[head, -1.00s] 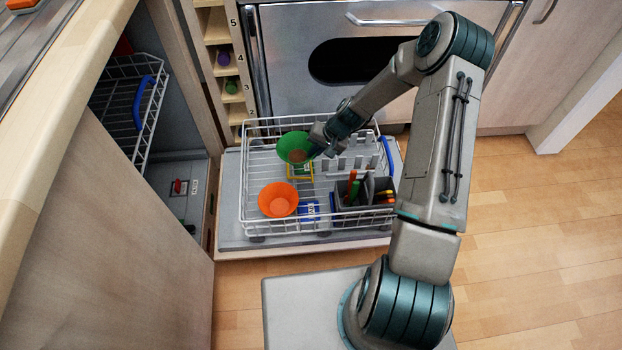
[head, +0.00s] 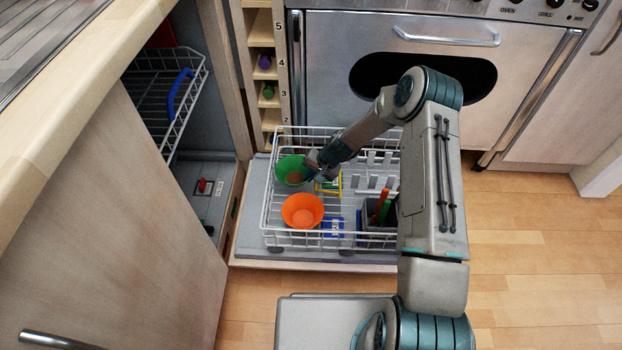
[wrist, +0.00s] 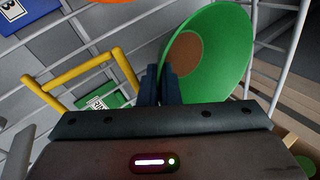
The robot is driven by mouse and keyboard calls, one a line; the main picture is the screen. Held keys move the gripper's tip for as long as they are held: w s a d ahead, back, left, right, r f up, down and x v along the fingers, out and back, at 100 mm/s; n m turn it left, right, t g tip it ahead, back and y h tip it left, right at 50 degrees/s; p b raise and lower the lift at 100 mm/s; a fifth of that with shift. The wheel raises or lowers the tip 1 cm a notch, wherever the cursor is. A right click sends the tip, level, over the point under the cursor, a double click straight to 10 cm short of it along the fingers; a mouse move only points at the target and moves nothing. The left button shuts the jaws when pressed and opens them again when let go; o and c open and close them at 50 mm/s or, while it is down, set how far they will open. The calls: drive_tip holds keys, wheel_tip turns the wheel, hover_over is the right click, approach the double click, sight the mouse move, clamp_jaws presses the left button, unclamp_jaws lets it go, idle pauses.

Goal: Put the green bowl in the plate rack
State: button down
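The green bowl (head: 291,163) is over the back left part of the white wire rack (head: 268,212), by its left side. It is tilted; I cannot tell whether it touches the rack. My gripper (head: 313,163) is at the bowl's right edge. In the wrist view my gripper's dark fingers (wrist: 165,84) are close together on the rim of the green bowl (wrist: 215,60), whose inside shows a brown disc. The far side of the rim between the fingers is hidden.
An orange bowl (head: 302,211) sits at the front left of the rack. A yellow frame (head: 330,182), a blue labelled block (head: 332,226) and a grey cutlery holder (head: 378,218) are in it too. The open cupboard at left holds another wire rack (head: 181,128).

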drive_tip(key=shift+f, duration=0.2)
drive_tip(key=c, duration=1.9)
unclamp_jaws()
drive_tip(key=shift+f, duration=0.15)
drive_tip(key=shift+c, duration=0.2)
drive_tip(key=shift+r, duration=0.35)
drive_tip(key=p+v, duration=0.4)
drive_tip(key=v, duration=0.7)
drive_tip(key=shift+d+r+p, duration=0.2)
drive_tip(key=shift+r+p, duration=0.1)
